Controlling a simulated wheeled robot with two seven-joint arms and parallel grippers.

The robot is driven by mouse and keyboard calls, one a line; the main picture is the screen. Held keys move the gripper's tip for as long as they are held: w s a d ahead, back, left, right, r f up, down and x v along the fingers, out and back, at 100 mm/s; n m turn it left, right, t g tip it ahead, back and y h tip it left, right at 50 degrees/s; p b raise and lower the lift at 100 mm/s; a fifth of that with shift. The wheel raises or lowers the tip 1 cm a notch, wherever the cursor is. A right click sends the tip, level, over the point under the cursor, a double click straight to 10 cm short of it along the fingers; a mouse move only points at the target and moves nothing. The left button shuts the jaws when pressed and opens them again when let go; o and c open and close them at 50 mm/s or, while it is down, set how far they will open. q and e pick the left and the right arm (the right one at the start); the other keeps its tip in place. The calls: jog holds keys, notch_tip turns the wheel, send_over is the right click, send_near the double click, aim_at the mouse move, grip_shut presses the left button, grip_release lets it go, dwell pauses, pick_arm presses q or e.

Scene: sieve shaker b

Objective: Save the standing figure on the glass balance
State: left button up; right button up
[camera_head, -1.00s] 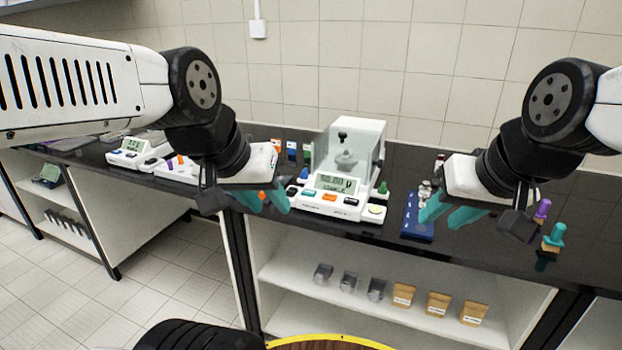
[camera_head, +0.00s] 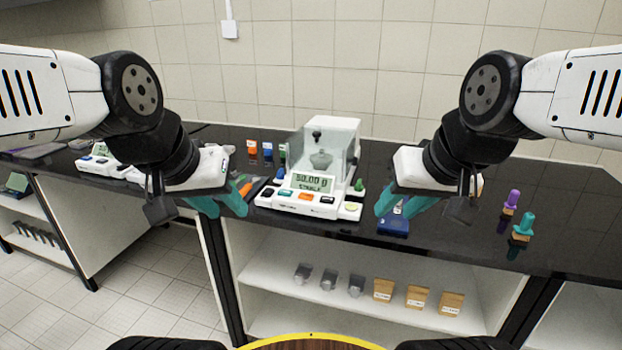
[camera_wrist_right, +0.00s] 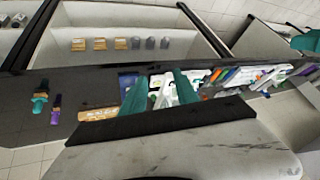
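The glass balance (camera_head: 280,202) stands on the black bench in the middle of the head view. Its clear draft chamber (camera_head: 338,140) encloses a metal weight (camera_head: 320,160). Its display (camera_head: 312,182) seems to read 50.00 and a smaller word like STABLE. Below the display is a row of coloured buttons, among them an orange button (camera_head: 306,197), a black button (camera_head: 327,200) and a round yellow-green button (camera_head: 351,206). My left gripper (camera_head: 222,202) is open and empty, left of the balance. My right gripper (camera_head: 404,205) is open and empty to its right, over a blue case.
The blue case (camera_head: 393,226) lies beside the balance. Purple (camera_head: 511,201) and teal (camera_head: 523,226) handled stamps stand at right. Coloured bottles (camera_head: 267,150) stand behind. Another instrument (camera_head: 97,162) is at far left. The shelf below holds several brown boxes (camera_head: 420,297) and grey weights (camera_head: 329,281).

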grip_shut()
dwell(1.8)
